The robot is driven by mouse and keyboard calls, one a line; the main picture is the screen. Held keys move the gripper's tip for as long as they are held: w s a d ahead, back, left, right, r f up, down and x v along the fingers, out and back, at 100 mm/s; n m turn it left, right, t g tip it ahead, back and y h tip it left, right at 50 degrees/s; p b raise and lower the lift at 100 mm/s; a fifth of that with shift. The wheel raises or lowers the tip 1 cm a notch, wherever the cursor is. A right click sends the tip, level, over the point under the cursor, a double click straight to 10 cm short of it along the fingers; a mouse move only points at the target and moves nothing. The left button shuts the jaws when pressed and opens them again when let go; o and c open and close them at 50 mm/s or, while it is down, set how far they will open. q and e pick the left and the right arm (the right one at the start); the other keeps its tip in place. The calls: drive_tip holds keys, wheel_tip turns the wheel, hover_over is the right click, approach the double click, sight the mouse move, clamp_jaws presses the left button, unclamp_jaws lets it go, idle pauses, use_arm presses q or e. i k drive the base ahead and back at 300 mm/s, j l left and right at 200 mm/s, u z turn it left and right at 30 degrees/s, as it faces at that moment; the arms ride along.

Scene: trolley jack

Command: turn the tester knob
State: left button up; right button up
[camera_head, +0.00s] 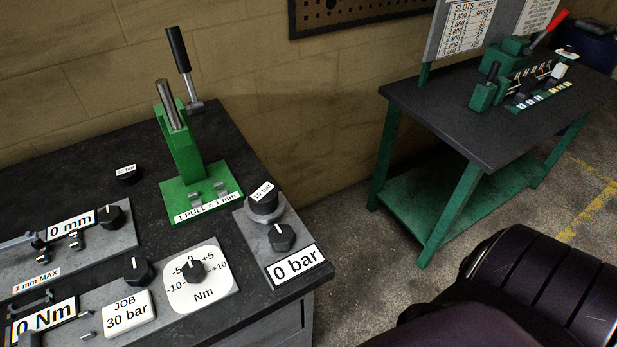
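Several black knobs with white pointer lines sit on the near dark bench; none is labelled as the tester. One knob (281,236) is on a grey block beside the "0 bar" plate (296,264), in front of a round part (263,205) tagged "10 bar". Another knob (191,270) is in the middle of a white Nm dial (212,293), its pointer up near 0. A third knob (138,270) stands above the "JOB 30 bar" plate (127,313). A fourth knob (110,216) is right of the "0 mm" plate (72,226). Neither gripper shows.
A green hand pump (184,147) with a raised black-handled lever stands behind the knobs. A small black part (129,175) tagged with a bar value lies left of it. A second green bench (468,120) with fixtures stands right, across open floor (350,255).

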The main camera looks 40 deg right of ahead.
sight(282, 237)
drive_tip(key=l+z, duration=0.15)
drive_tip(key=z, duration=0.55)
